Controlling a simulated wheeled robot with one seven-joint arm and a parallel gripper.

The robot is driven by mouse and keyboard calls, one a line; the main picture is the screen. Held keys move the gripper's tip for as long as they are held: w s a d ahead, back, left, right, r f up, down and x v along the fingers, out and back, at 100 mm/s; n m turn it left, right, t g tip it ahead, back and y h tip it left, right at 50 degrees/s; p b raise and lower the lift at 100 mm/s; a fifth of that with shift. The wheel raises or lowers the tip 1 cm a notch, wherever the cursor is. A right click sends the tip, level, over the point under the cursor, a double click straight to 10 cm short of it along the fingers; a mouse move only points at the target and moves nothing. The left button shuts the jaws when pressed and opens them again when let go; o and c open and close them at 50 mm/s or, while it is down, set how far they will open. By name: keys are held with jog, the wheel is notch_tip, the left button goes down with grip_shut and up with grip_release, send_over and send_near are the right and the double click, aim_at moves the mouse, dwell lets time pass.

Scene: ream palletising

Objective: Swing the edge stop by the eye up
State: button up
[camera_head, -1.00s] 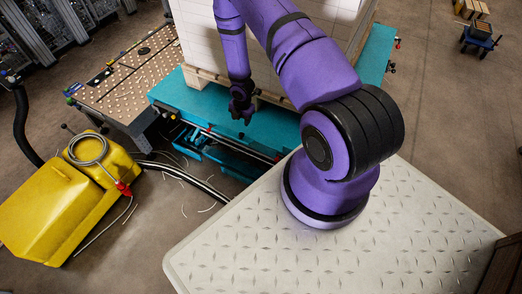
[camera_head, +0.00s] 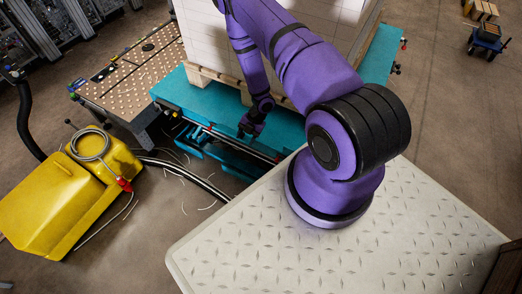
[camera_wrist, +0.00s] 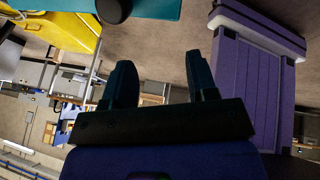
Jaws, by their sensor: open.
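My gripper (camera_head: 246,131) hangs at the front side of the teal lift table (camera_head: 185,93), beside a rail with small red parts. In the wrist view my gripper's (camera_wrist: 163,75) two dark fingers stand apart with nothing between them. A teal part (camera_wrist: 152,9) with a round black knob (camera_wrist: 113,9) shows at the top of the wrist view, beyond the fingertips and apart from them. I cannot make out for certain which part is the edge stop or the eye; my gripper and arm hide part of the table's front edge.
A white stack (camera_head: 210,40) on a wooden pallet stands on the teal table. A perforated table (camera_head: 135,75) adjoins at left. A yellow machine (camera_head: 50,195) with a coiled hose stands at lower left, with cables on the floor. A small cart (camera_head: 487,40) is far right.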

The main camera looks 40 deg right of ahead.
jog(key=s+r+g+y, duration=0.1)
jog(key=s+g+y, duration=0.2)
jog(key=s, duration=0.7)
jog(key=shift+a+r+g+y, duration=0.3)
jog(key=shift+a+g, duration=0.15)
jog(key=shift+g, duration=0.35)
jog(key=shift+w, duration=0.1)
